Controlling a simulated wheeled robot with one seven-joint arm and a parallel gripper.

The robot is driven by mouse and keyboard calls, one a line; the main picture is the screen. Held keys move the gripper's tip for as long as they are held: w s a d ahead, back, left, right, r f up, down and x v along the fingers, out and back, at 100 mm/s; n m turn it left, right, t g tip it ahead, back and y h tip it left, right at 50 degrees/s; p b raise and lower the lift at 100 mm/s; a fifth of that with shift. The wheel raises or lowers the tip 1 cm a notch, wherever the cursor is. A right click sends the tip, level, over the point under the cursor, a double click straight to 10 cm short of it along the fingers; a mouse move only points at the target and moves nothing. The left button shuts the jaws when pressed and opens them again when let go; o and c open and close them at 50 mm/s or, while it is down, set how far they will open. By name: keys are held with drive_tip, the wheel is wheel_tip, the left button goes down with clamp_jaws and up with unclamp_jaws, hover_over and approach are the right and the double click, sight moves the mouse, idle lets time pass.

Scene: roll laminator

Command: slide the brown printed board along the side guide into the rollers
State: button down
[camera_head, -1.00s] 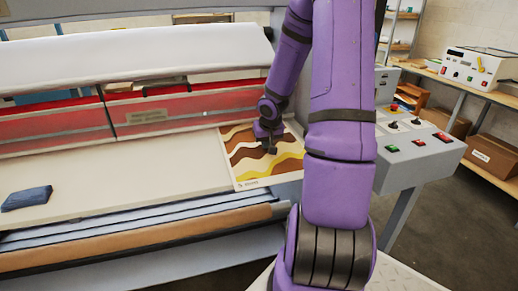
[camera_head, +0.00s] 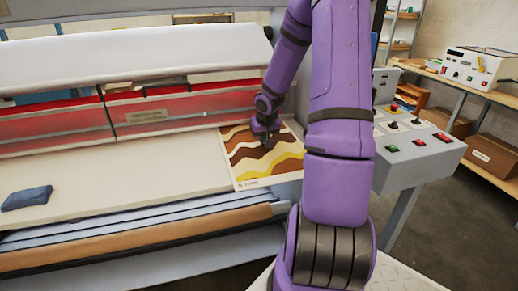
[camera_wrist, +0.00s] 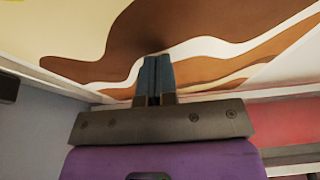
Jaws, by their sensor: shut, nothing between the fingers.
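The brown printed board (camera_head: 258,166) lies flat on the laminator's feed table, with brown, yellow and white wavy bands. It fills the upper part of the wrist view (camera_wrist: 200,40). My gripper (camera_head: 267,146) is shut and empty, its fingertips at the board's printed face near its middle. In the wrist view the closed fingers (camera_wrist: 154,80) point at a brown band; I cannot tell whether they press on it. The rollers (camera_head: 180,107) are behind the red guard, beyond the board's far edge. The side guide is not clearly visible behind my arm.
A folded blue cloth (camera_head: 27,198) lies at the left of the pale feed table (camera_head: 130,190). A grey control box (camera_head: 415,150) with buttons stands to the right of my arm. The table between cloth and board is clear.

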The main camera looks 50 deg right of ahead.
drive_tip(key=shift+w+d+f, duration=0.1)
drive_tip(key=shift+w+d, duration=0.45)
drive_tip(key=shift+w, duration=0.3)
drive_tip(key=shift+w+d, duration=0.55)
drive_tip(key=shift+w, duration=0.25)
drive_tip(key=shift+r, duration=1)
drive_tip(key=shift+r, duration=0.1)
drive_tip(key=shift+r, duration=2.4)
